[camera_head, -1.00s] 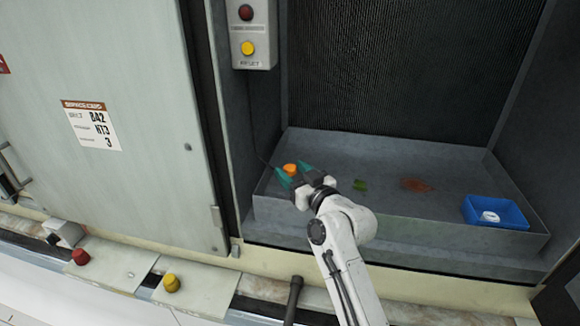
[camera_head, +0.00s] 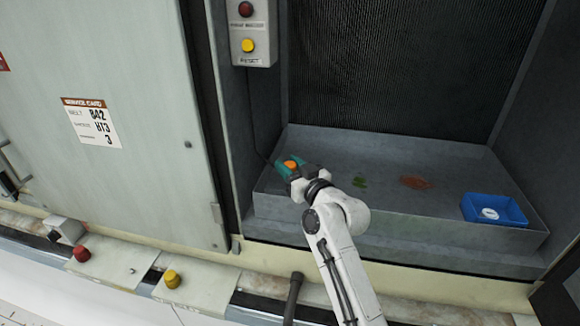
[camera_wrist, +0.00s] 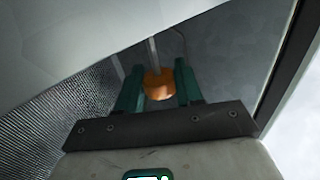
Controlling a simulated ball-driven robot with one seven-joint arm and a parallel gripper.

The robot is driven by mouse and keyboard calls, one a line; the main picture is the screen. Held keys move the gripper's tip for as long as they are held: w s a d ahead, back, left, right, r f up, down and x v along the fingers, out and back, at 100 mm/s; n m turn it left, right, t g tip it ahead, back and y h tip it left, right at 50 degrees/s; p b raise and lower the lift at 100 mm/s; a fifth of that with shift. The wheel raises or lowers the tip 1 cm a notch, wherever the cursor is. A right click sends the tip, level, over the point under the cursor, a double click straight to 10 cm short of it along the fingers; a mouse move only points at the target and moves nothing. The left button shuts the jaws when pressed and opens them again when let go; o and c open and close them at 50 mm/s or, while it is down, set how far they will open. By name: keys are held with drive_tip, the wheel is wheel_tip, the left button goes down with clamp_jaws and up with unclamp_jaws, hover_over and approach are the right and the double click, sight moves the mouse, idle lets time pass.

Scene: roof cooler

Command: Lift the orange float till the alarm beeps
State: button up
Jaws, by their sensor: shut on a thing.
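The orange float (camera_head: 290,164) is at the left end of the grey tray (camera_head: 390,230) inside the open cabinet bay. My gripper (camera_head: 286,168) is shut on the float, with a green finger on either side. In the wrist view the float (camera_wrist: 158,84) sits between the two green fingers (camera_wrist: 160,88), with a thin rod behind it. The alarm box (camera_head: 250,35) is on the post above, with a dark red lamp (camera_head: 245,9) and a yellow button (camera_head: 248,45). The lamp looks unlit.
A green leaf (camera_head: 360,182) and a brown leaf (camera_head: 415,182) lie in the tray. A blue container (camera_head: 494,210) with a white round thing stands at its right. A cabinet door (camera_head: 120,120) is to the left. Red (camera_head: 81,255) and yellow (camera_head: 172,279) knobs are on the front ledge.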

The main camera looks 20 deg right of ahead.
clamp_jaws()
drive_tip(key=shift+r, duration=0.1)
wheel_tip(320, 180, up, 2)
drive_tip(key=shift+r+p, duration=0.15)
drive_tip(key=shift+p, duration=0.2)
drive_tip(key=o, duration=0.9)
unclamp_jaws()
drive_tip(key=shift+b+v, duration=1.2)
drive_tip(key=shift+v, duration=4.2)
